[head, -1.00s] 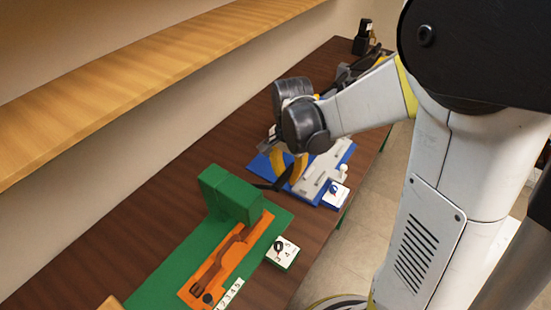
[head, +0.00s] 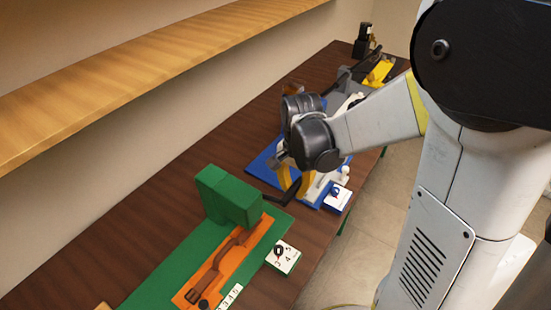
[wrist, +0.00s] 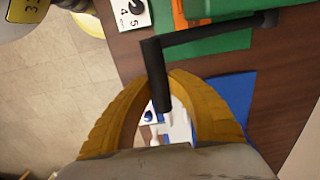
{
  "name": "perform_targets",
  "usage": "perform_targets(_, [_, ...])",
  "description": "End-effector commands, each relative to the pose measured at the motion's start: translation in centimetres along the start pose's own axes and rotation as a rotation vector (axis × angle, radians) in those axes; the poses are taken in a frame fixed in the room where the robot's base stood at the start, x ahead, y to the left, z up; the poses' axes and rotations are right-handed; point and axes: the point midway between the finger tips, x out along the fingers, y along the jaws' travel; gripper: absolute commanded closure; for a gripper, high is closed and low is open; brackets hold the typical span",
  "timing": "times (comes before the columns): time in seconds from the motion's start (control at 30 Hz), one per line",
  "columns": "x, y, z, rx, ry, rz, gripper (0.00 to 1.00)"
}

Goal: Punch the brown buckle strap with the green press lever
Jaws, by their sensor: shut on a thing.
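The green press (head: 228,197) stands on a green base. Its black lever (head: 280,197) sticks out to the right of the press head. In the wrist view the lever (wrist: 205,34) runs from the upper right to a dark upright grip. My gripper (head: 295,185) has its yellow fingers shut on that grip; the fingers also show in the wrist view (wrist: 163,76). The brown buckle strap (head: 222,266) lies lengthwise in an orange holder (head: 254,241), one end running under the press head. The press head hides what is beneath it.
A white dial plate (head: 284,256) and a numbered strip (head: 230,297) sit beside the holder. A blue-based station (head: 264,160) with white parts lies behind my gripper. A yellow device (head: 379,72) stands farther back. A wooden shelf (head: 150,80) overhangs the left.

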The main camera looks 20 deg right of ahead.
Motion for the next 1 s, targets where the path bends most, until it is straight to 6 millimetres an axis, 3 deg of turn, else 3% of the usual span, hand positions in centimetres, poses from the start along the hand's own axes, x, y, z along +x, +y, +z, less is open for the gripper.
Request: perform_targets(1.0, [5.2, 1.1, 0.0, 0.001, 0.0, 0.003, 0.96])
